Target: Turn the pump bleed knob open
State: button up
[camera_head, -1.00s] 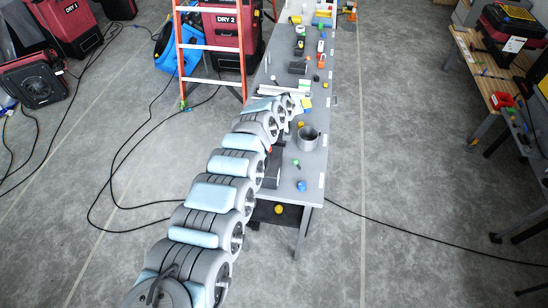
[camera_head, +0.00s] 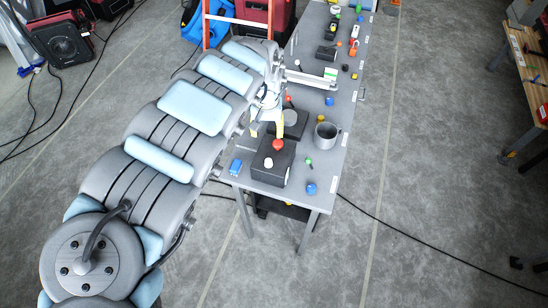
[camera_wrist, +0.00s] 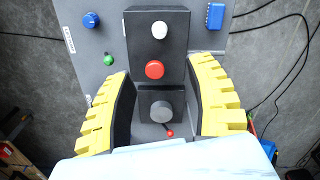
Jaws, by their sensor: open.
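A black box (camera_head: 268,177) near the front end of the grey bench carries a white knob (camera_head: 268,162) and a red knob (camera_head: 277,144). In the wrist view the white knob (camera_wrist: 159,30) is above the red knob (camera_wrist: 155,70). A second dark box with a round grey knob (camera_wrist: 162,112) and a red-tipped lever (camera_wrist: 169,133) lies just beyond; the grey knob also shows in the head view (camera_head: 290,117). I cannot tell which is the pump bleed knob. My gripper (camera_head: 267,132) is open, its yellow-backed fingers (camera_wrist: 160,72) spread either side of the red knob. I see no grip on anything.
A blue block (camera_head: 235,167) sits left of the black box. A grey cup (camera_head: 327,135), a green knob (camera_head: 308,162) and a blue knob (camera_head: 311,188) stand to its right. More fittings run along the grey bench (camera_head: 340,80). A black cable crosses the floor right of the bench.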

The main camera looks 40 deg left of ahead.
jog(key=b, duration=0.2)
send_over(268, 161)
notch_tip(268, 161, down, 6)
jog(key=f, duration=0.1)
jog(key=shift+f, duration=5.1)
grip_shut()
